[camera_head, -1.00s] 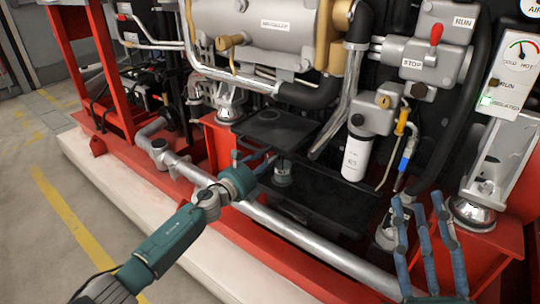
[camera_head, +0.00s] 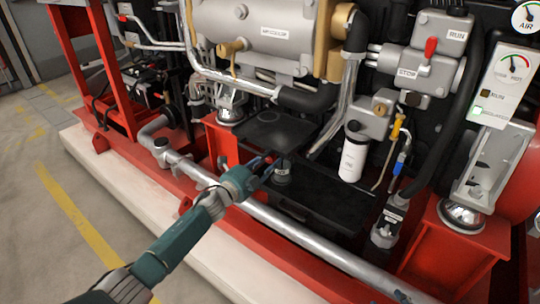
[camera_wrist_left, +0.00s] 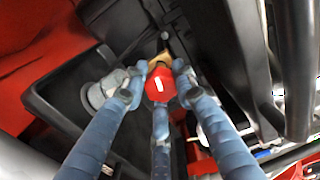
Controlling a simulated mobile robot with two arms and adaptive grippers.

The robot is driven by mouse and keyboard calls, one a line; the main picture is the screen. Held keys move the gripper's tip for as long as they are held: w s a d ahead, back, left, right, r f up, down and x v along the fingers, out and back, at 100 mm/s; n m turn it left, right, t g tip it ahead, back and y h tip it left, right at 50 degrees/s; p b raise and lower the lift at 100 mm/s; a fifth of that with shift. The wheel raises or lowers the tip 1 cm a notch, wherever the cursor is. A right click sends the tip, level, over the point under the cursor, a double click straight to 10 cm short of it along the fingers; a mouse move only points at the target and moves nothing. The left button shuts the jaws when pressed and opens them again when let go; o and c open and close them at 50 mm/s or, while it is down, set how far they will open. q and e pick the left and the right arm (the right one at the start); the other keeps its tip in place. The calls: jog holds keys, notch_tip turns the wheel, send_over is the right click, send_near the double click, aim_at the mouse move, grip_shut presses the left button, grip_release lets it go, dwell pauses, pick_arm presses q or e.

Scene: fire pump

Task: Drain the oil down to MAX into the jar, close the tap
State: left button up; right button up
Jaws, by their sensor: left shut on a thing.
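My left gripper (camera_head: 268,168) reaches in low under the pump, beside a dark tray. In the left wrist view its fingers (camera_wrist_left: 160,100) are closed around the red tap handle (camera_wrist_left: 158,84), which carries a white mark. A brass part (camera_wrist_left: 161,62) shows just behind the handle. A small grey round container (camera_head: 282,174), perhaps the jar, stands right by the fingers; a grey round thing also shows left of the handle in the left wrist view (camera_wrist_left: 102,92). Its contents and the oil level cannot be read. The right gripper is out of view.
A black tray (camera_head: 330,205) lies under the engine, behind a long silver pipe (camera_head: 300,238). A white filter (camera_head: 354,155) hangs above it. The red frame (camera_head: 120,160) and hoses crowd the space. The floor (camera_head: 40,245) at the left is clear.

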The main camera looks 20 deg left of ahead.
pick_arm(q)
jog(key=n, duration=0.1)
jog(key=a+n+p, duration=0.1)
jog(key=n, duration=0.1)
jog(key=shift+w+r, duration=0.15)
jog(key=shift+r, duration=0.2)
jog(key=shift+f+n, duration=0.1)
jog(key=shift+n, duration=0.2)
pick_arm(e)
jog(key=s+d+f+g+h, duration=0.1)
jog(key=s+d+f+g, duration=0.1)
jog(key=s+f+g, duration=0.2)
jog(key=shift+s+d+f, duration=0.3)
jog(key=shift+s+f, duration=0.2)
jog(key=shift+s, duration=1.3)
pick_arm(q)
jog(key=o, duration=1.1)
jog(key=shift+o, duration=0.3)
jog(key=shift+f, duration=0.2)
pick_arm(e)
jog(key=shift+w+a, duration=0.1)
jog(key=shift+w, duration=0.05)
pick_arm(q)
jog(key=shift+d, duration=0.15)
jog(key=shift+s, duration=0.2)
jog(key=shift+s+f, duration=0.1)
jog(key=shift+s, duration=0.1)
jog(key=v, duration=1.1)
jog(key=shift+s, duration=0.2)
